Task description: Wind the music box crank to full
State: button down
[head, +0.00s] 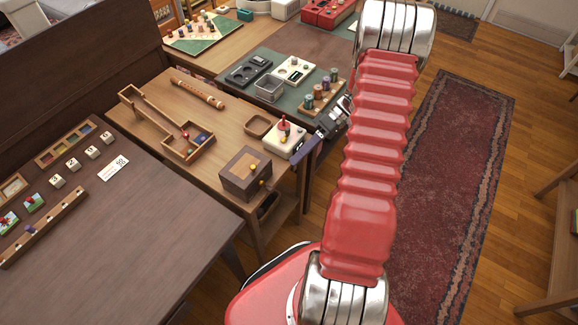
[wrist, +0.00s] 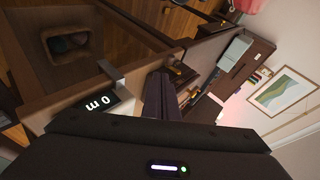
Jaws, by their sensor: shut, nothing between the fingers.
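The music box (head: 240,181) is a small brown wooden box near the right front corner of the lighter wooden table. A brass crank with a round knob (head: 262,183) shows on its right side. My gripper (head: 294,161) is beyond the box and to its right, over the table edge, apart from the crank. Its dark fingers (wrist: 160,98) also show in the wrist view, shut and empty. A small brass part (wrist: 178,70) shows just past the fingertips there; I cannot tell whether it is the crank.
A cream box with a red joystick (head: 285,137) stands close beside my gripper. A wooden tray (head: 258,125), a flute (head: 198,93) and a marble track (head: 186,145) share the table. The dark table (head: 130,250) is at the left. A rug (head: 455,170) lies on open floor at the right.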

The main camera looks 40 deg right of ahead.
jog(key=v, duration=0.5)
jog(key=shift+d+r, duration=0.2)
jog(key=shift+r, duration=0.1)
jog(key=shift+a, duration=0.1)
jog(key=s+a+r+m+h, duration=0.25)
jog(key=a+r+h, duration=0.65)
jog(key=a+r, duration=0.95)
jog(key=s+a+r+m+t+h, duration=0.1)
jog(key=s+a+r+t+h, duration=0.1)
jog(key=s+a+r+t, duration=0.3)
jog(key=shift+s+a, duration=0.85)
jog(key=shift+s, duration=0.35)
jog(key=shift+s, duration=0.1)
